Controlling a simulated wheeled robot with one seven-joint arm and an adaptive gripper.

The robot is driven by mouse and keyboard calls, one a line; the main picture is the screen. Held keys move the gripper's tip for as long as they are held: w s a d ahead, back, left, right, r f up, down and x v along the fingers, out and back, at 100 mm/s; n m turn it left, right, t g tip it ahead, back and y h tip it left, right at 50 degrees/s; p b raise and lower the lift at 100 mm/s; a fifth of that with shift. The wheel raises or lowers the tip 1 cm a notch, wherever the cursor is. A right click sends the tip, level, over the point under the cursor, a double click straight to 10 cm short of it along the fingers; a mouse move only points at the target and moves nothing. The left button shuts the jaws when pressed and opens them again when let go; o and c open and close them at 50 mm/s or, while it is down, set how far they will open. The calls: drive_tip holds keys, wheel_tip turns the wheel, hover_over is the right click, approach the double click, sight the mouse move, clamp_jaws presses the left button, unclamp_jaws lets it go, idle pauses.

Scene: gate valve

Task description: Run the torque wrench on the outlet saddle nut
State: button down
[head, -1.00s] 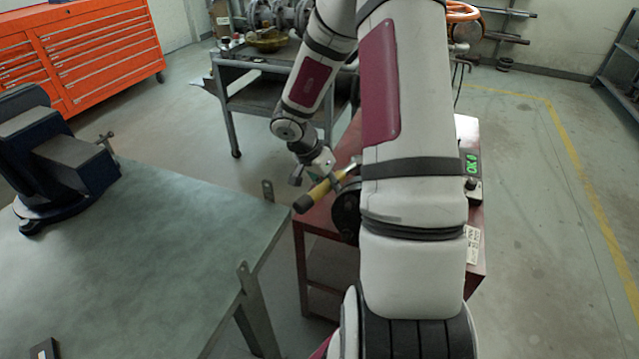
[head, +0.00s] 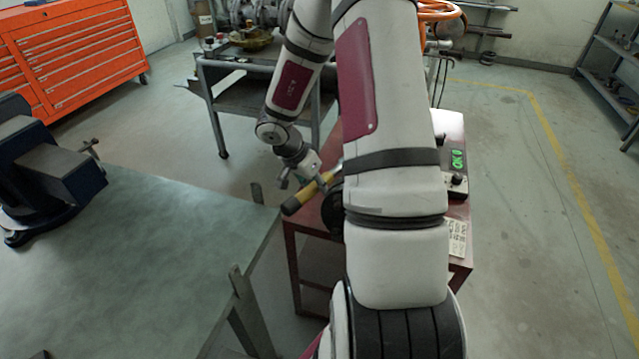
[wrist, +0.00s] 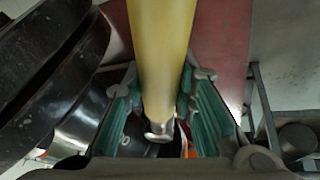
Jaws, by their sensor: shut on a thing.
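My gripper (head: 306,176) is at the end of my bent arm, beside the red cart (head: 302,226). It is shut on a yellow-handled tool with a dark end (head: 308,194), which looks like the torque wrench. In the wrist view the yellow shaft (wrist: 160,55) runs between the green finger pads of my gripper (wrist: 160,118), and a bright metal end shows below. The tool lies tilted in the head view, its dark end towards the bench. A dark round part (head: 333,212) is just right of it, partly behind my arm. I cannot make out the outlet saddle nut.
A green-topped bench (head: 130,250) with a blue vise (head: 50,170) is at the left. A box with a green display (head: 455,165) stands on the red cart. A grey cart (head: 235,95) with metal parts is behind. The floor at right is clear.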

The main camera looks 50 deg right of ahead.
drive_tip(key=shift+f+b, duration=0.4)
drive_tip(key=shift+f, duration=1.55)
